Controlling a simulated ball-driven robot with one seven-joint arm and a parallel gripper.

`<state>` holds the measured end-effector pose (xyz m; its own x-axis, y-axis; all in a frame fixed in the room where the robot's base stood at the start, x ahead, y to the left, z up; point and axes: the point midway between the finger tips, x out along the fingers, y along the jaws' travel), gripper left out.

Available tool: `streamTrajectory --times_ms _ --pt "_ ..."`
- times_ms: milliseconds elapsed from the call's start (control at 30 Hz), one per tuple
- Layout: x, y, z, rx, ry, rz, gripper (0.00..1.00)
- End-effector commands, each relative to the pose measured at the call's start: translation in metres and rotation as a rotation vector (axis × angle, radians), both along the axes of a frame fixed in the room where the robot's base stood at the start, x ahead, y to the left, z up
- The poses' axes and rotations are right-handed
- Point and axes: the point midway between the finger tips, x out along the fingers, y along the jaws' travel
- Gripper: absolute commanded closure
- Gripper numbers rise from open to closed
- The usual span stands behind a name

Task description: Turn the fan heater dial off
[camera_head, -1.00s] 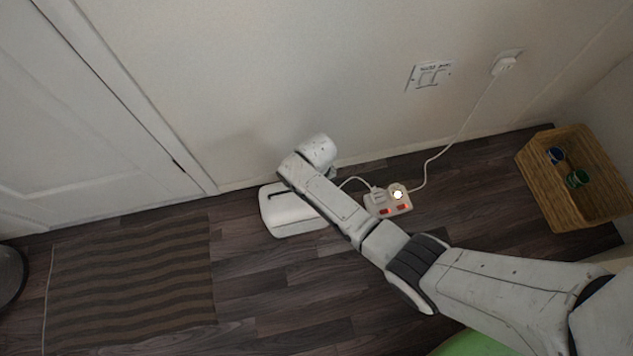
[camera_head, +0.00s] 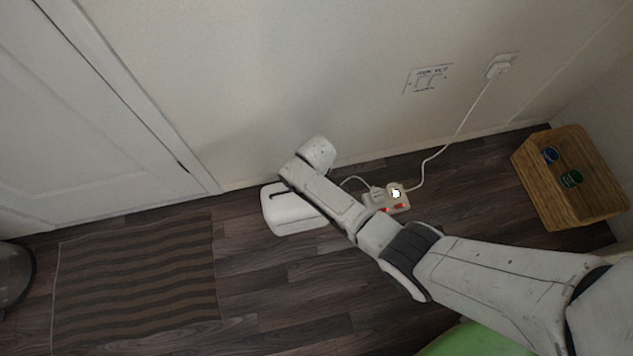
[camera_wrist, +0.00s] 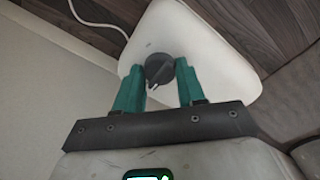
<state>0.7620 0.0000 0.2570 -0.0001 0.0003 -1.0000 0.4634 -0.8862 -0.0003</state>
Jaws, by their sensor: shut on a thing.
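The white fan heater (camera_head: 288,213) stands on the floor near the wall, partly hidden under my arm in the head view. In the wrist view the heater's white top (camera_wrist: 195,38) carries a round dark grey dial (camera_wrist: 159,69) with a lighter pointer mark. My gripper (camera_wrist: 158,76) has its two teal fingers on either side of the dial, shut on it. The pointer mark points down and slightly left in that view. In the head view the gripper and dial are hidden behind my wrist.
A white extension block (camera_head: 388,202) with red switches and a lit spot lies right of the heater, its cable running to a wall socket (camera_head: 500,66). A wicker basket (camera_head: 545,205) stands at right. A striped mat (camera_head: 135,285) lies at left.

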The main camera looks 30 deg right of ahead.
Motion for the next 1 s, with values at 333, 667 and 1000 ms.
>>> streamTrajectory --times_ms 333,667,1000 --pt "0.0004 0.0004 -0.0001 0.000 -0.001 0.007 0.91" --pt "0.0002 0.0002 0.0000 0.000 0.000 0.005 0.35" --pt "0.0003 0.0001 0.0083 0.000 0.000 0.004 0.35"
